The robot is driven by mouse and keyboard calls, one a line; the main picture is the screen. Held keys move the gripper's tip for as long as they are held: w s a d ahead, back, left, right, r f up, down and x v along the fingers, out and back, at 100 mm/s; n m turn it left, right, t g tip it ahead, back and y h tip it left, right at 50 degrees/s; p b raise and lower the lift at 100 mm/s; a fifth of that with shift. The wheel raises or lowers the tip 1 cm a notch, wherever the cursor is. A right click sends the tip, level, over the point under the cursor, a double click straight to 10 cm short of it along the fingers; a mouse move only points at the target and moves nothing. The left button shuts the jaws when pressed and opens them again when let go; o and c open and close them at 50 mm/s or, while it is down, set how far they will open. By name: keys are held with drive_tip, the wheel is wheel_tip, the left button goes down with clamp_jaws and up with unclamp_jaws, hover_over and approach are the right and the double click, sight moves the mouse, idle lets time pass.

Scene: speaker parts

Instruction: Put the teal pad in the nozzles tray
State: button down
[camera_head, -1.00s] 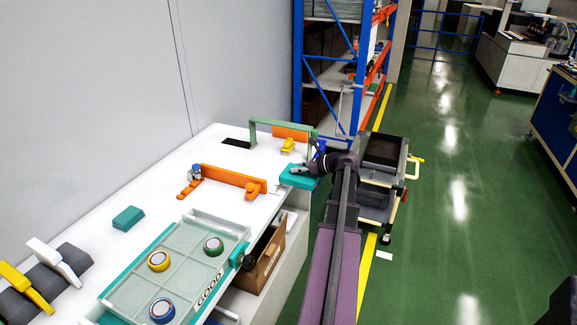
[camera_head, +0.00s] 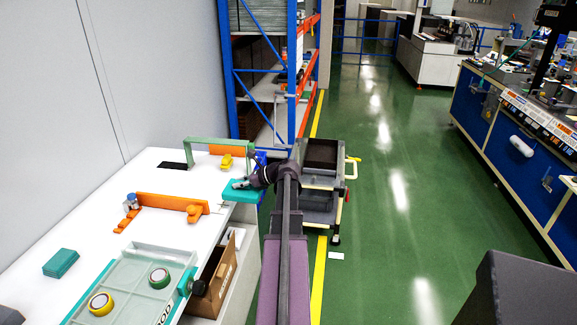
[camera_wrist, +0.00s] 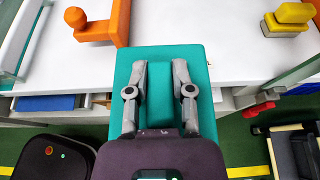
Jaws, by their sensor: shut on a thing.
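My gripper (camera_head: 247,181) is shut on a teal pad (camera_head: 240,193) at the far right end of the white table. In the wrist view, the fingers of my gripper (camera_wrist: 160,80) close on both sides of the raised middle of the teal pad (camera_wrist: 190,56). The pad is over the table's edge; its height above it is hard to judge. A second, smaller teal block (camera_head: 61,263) lies on the table at left. I cannot tell which container is the nozzles tray.
A teal-rimmed tray (camera_head: 168,252) with tape rolls stands on the white table (camera_head: 95,222). Orange fixtures (camera_head: 172,201) and a green frame (camera_head: 190,142) stand near the pad. A dark cart (camera_head: 321,180) stands beyond.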

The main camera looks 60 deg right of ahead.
wheel_tip(320, 180, up, 10)
drive_tip(key=p, duration=1)
drive_tip(key=shift+r, duration=0.25)
